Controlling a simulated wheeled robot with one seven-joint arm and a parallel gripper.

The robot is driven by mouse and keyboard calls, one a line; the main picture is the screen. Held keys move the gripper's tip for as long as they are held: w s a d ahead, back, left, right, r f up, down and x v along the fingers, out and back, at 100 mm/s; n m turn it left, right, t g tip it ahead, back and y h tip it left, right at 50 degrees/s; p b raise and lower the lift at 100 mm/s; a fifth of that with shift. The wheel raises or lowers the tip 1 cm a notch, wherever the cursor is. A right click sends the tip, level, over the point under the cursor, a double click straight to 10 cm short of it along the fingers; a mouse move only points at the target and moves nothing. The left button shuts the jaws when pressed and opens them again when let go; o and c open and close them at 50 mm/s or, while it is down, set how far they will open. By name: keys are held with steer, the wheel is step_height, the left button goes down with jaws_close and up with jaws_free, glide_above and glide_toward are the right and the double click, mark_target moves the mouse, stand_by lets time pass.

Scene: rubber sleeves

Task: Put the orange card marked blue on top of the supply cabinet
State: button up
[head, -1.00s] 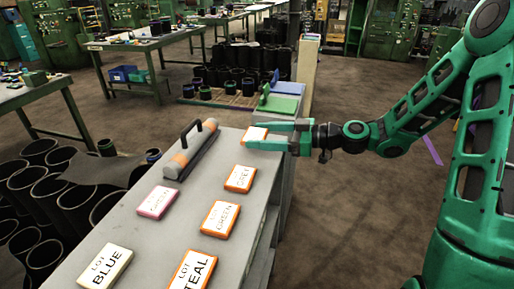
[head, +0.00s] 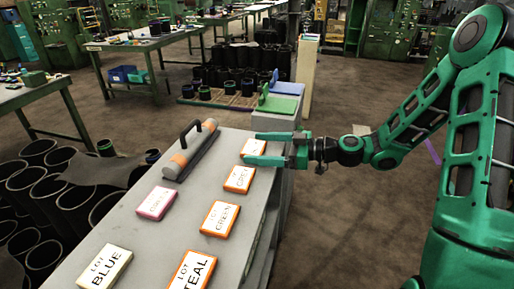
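An orange-edged card (head: 253,149) lies near the far end of the grey top (head: 175,240), its label hidden by my gripper. My gripper (head: 254,148) is open, one finger above and one below this card in the picture; I cannot tell if they touch it. Other orange-edged cards lie closer: one (head: 239,179) with a hard-to-read label, one marked green (head: 220,218) and one marked teal (head: 193,271). The card that clearly reads blue (head: 104,267) is cream-edged, at the near left. I cannot tell which piece of furniture is the supply cabinet.
A handled cylinder with orange bands (head: 190,150) and a pink card (head: 156,203) lie on the grey top. Green and blue trays (head: 279,104) stand beyond its far end. Black sleeves (head: 60,205) crowd the floor at left. The floor at right is open.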

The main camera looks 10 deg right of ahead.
steer(key=shift+r, duration=0.15)
steer(key=v, duration=1.2)
steer(key=shift+s, duration=0.1)
steer(key=s+d+f+m+g+h, duration=0.4)
steer(key=s+d+f+m+h, duration=0.2)
steer(key=s+d+f+h, duration=0.4)
steer(key=s+d+r+m+h, duration=0.1)
steer(key=s+d+r+m, duration=0.2)
steer(key=s, duration=0.3)
steer(key=s+d+r+m+g+h, duration=0.1)
steer(key=s+d+r+m+h, duration=0.1)
steer(key=s+m, duration=0.4)
steer(key=s+d+r+m+g+h, duration=0.1)
steer(key=s+d+r+m, duration=0.3)
steer(key=s+d+m, duration=0.1)
steer(key=s+d, duration=0.1)
steer(key=s, duration=0.1)
steer(key=shift+s+r+h, duration=0.25)
steer(key=shift+s+h, duration=0.05)
steer(key=shift+h, duration=0.1)
steer(key=shift+d, duration=0.1)
